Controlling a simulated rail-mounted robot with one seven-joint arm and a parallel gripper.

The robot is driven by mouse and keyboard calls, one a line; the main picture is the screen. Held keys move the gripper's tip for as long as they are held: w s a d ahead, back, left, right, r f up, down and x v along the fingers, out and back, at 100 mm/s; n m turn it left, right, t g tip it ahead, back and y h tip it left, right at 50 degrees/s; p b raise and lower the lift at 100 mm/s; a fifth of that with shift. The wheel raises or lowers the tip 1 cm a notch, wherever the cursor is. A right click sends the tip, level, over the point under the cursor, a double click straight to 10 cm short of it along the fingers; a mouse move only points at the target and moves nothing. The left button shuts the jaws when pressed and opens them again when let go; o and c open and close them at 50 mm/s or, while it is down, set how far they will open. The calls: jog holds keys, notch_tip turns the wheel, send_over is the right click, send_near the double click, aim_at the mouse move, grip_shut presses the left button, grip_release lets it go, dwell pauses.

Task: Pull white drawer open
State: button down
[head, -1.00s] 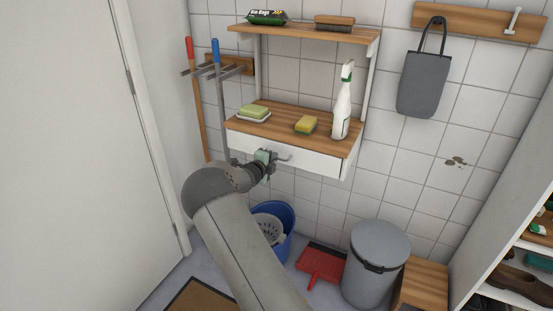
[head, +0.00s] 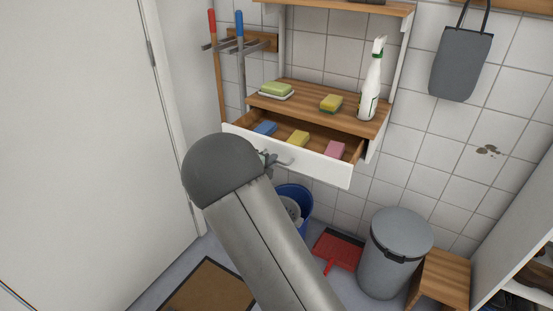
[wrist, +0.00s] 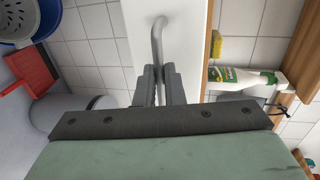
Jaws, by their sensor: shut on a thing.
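The white drawer (head: 315,167) under the wooden wall shelf is pulled out in the head view. Its wooden inside shows a blue sponge (head: 265,128), a yellow sponge (head: 298,138) and a pink sponge (head: 335,150). In the wrist view the drawer's white front (wrist: 189,45) stands upright in the picture with a grey bar handle (wrist: 158,42). My gripper (wrist: 160,75) is shut on the handle. In the head view my arm hides most of the gripper, and only a bit shows beside the handle (head: 284,162).
On the shelf top (head: 350,118) stand a spray bottle (head: 371,85), a green soap on a dish (head: 276,89) and a yellow-green sponge (head: 331,103). Below are a blue bucket (head: 300,198), a red dustpan (head: 338,248) and a grey bin (head: 393,255). A white door (head: 80,140) is at left.

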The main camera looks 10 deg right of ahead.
jog(key=shift+a, duration=0.1)
jog(key=c, duration=1.5)
grip_release()
jog(key=shift+c, duration=0.2)
jog(key=shift+s, duration=0.1)
jog(key=v, duration=1.7)
jog(key=shift+a, duration=0.15)
